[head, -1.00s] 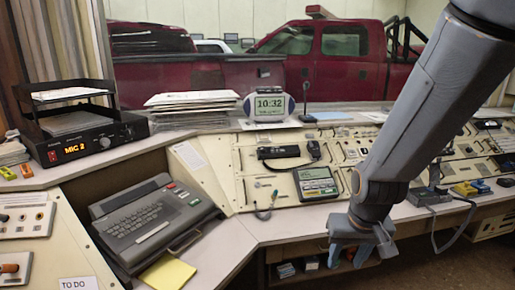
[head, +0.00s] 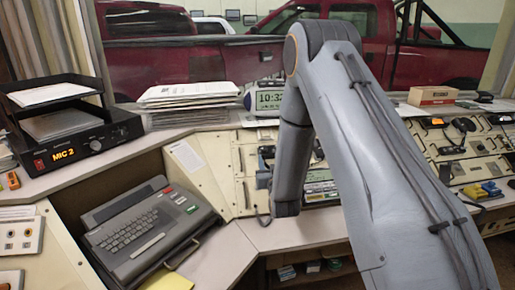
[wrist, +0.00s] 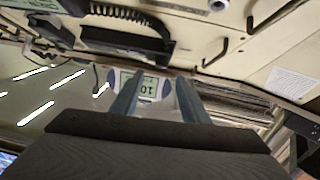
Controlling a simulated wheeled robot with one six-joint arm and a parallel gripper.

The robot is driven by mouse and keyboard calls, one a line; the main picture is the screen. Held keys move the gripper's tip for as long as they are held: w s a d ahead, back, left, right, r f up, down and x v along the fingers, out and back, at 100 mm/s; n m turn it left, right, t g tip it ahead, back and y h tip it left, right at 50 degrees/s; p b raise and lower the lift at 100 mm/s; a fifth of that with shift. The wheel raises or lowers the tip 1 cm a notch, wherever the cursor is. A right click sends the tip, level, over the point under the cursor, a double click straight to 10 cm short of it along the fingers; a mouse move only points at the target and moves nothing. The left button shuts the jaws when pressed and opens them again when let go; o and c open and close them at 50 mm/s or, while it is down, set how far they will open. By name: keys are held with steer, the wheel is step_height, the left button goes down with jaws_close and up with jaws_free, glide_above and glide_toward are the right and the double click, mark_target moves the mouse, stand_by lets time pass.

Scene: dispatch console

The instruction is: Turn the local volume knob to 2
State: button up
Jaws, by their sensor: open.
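No knob in view carries a label I can read as local volume, so I cannot tell which one it is. A round dark knob (head: 96,145) sits on the front of the black box (head: 68,152) whose display reads MIC 2, at the left.
A dark typing unit (head: 152,230) stands on the left desk. The beige console panels (head: 215,165) run along the back, partly behind my arm. A handset (wrist: 110,40) with a coiled cord lies near the gripper's line of view. Papers (head: 190,97) are stacked at the back.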

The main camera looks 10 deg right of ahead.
mark_target(265, 148)
steer(key=w+p, duration=0.1)
steer(key=w, duration=0.6)
steer(key=shift+w+p, duration=0.3)
steer(key=shift+p, duration=0.1)
jaws_close()
